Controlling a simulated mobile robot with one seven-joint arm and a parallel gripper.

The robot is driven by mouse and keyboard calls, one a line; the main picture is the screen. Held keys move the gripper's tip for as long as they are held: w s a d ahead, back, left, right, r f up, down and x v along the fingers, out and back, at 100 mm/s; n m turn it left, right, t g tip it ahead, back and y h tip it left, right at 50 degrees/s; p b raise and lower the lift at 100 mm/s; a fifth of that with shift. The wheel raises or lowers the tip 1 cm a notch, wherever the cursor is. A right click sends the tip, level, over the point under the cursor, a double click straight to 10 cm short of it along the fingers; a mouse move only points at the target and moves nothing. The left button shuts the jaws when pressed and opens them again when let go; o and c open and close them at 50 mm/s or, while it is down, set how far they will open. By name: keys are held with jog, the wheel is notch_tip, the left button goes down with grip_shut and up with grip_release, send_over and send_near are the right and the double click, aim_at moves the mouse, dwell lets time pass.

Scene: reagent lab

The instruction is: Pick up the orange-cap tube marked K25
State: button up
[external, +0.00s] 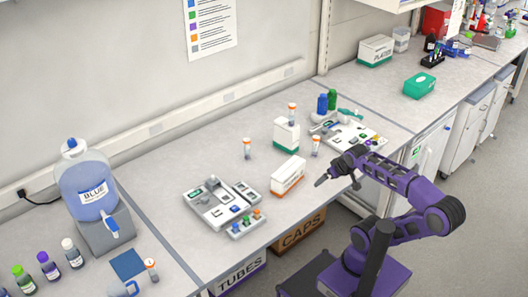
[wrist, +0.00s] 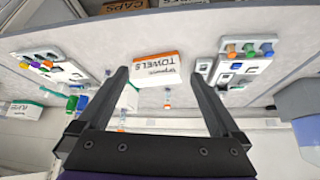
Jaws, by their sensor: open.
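Several orange-cap tubes stand about the bench; none of their markings are legible, so I cannot tell which is K25. In the external view one tube (external: 247,149) stands left of the green-and-white box, another (external: 292,113) stands on that box, and a third (external: 316,146) stands right of it. A further tube (external: 151,270) stands at the lower left. My gripper (external: 338,183) is open and empty, near the bench's front edge, right of the towels box. In the wrist view its fingers (wrist: 160,74) spread either side of the towels box; a tube (wrist: 167,99) shows beyond it.
The white towels box (external: 287,176) and green-and-white box (external: 286,134) stand mid-bench. A grey tray (external: 212,208) lies left, another tray (external: 350,134) right, beside blue and green bottles (external: 332,98). A blue liquid jug (external: 85,185) stands far left. The bench behind the left tray is clear.

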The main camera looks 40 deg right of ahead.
jog(key=a+n, duration=0.1)
jog(key=a, duration=0.1)
jog(key=a+n+y, duration=0.1)
jog(key=a, duration=0.2)
jog(key=shift+s+f+n+g, duration=0.1)
jog(key=shift+s+n+g, duration=0.1)
jog(key=shift+n+g, duration=0.1)
jog(key=shift+d, duration=0.1)
jog(key=c, duration=0.3)
jog(key=shift+c, duration=0.3)
